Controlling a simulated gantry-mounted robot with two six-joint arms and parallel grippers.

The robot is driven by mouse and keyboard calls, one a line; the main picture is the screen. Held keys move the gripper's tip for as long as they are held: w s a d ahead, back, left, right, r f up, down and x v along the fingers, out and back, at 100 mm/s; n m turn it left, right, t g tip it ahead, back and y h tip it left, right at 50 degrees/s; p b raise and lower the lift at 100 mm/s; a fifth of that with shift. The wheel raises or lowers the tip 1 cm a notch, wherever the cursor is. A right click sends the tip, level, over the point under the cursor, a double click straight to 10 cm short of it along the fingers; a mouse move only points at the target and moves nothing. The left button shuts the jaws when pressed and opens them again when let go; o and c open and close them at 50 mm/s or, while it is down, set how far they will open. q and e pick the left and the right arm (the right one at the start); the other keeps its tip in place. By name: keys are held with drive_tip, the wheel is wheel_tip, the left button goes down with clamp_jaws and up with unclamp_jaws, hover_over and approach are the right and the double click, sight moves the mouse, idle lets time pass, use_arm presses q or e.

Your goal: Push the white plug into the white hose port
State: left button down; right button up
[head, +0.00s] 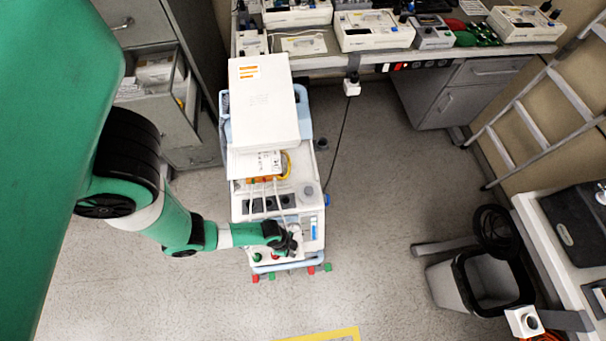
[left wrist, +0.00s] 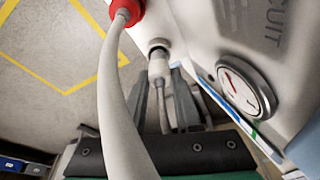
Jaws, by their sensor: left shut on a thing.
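My left gripper (head: 292,243) is at the front lower end of the white machine on the cart (head: 311,226). In the left wrist view my left gripper (left wrist: 161,80) has its two grey fingers on either side of the white plug (left wrist: 159,69) and is shut on it. A thin pale hose runs back from the plug between the fingers. The white hose port (left wrist: 157,44), with a greyish ring, is straight ahead of the plug. They are lined up and very close; I cannot tell how far the plug is in. My right gripper is not in view.
A red connector (left wrist: 127,10) with a thick white hose (left wrist: 117,75) passes close left of my gripper. A round gauge (left wrist: 246,88) is on the panel to the right. The floor (head: 380,220) right of the cart is clear. A grey bin (head: 455,290) stands farther right.

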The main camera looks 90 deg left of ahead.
use_arm(q)
drive_tip(key=shift+f+b, duration=0.85)
drive_tip(key=shift+f, duration=0.2)
drive_tip(key=c, duration=0.5)
unclamp_jaws()
drive_tip(key=p+v, duration=0.6)
drive_tip(key=v, duration=0.5)
drive_tip(key=shift+r, duration=0.3)
